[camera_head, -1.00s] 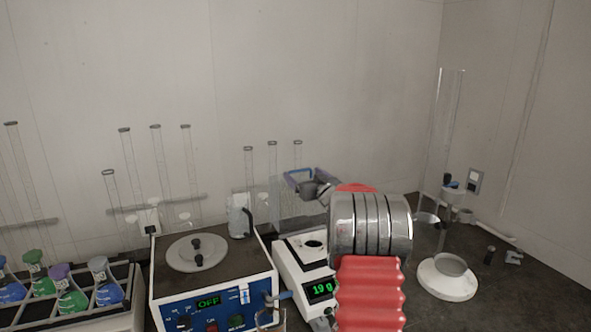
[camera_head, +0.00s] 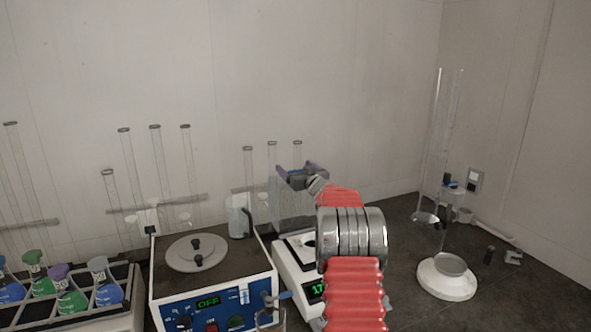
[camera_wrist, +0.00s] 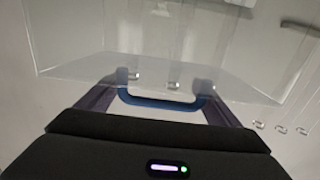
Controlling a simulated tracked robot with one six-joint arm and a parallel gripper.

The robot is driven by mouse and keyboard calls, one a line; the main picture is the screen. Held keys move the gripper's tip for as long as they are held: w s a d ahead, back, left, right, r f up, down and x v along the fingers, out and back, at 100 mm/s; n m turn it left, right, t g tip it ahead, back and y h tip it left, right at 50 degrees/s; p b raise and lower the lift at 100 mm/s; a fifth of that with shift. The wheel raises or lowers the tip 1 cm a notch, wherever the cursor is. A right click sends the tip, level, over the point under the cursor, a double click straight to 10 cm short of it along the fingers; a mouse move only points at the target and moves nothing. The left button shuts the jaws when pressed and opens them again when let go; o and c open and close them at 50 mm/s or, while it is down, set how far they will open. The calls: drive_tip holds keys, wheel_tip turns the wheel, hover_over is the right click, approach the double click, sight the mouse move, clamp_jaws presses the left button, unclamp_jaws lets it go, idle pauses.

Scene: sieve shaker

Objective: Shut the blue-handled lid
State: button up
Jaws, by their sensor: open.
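The blue handle (camera_wrist: 160,103) of the clear lid lies between the two fingers of my gripper (camera_wrist: 163,90) in the wrist view. The fingers are open, one on each side of the handle; I cannot tell whether they touch it. The clear lid (camera_wrist: 150,68) spreads beyond the handle. In the head view the see-through lid (camera_head: 290,212) stands raised at the back of the white balance (camera_head: 292,268). My gripper (camera_head: 297,172) is at its top edge, and the handle is mostly hidden there. My arm covers part of the balance and its display.
Left of the balance stands a blue-fronted sieve shaker (camera_head: 213,300) with a round grey lid, its display reading OFF. A rack with colored flasks (camera_head: 132,290) is further left. Glass tubes stand behind.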

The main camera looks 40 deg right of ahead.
drive_tip(key=shift+c, duration=0.4)
drive_tip(key=c, duration=1.1)
drive_tip(key=shift+c, duration=0.2)
drive_tip(key=shift+s, duration=0.1)
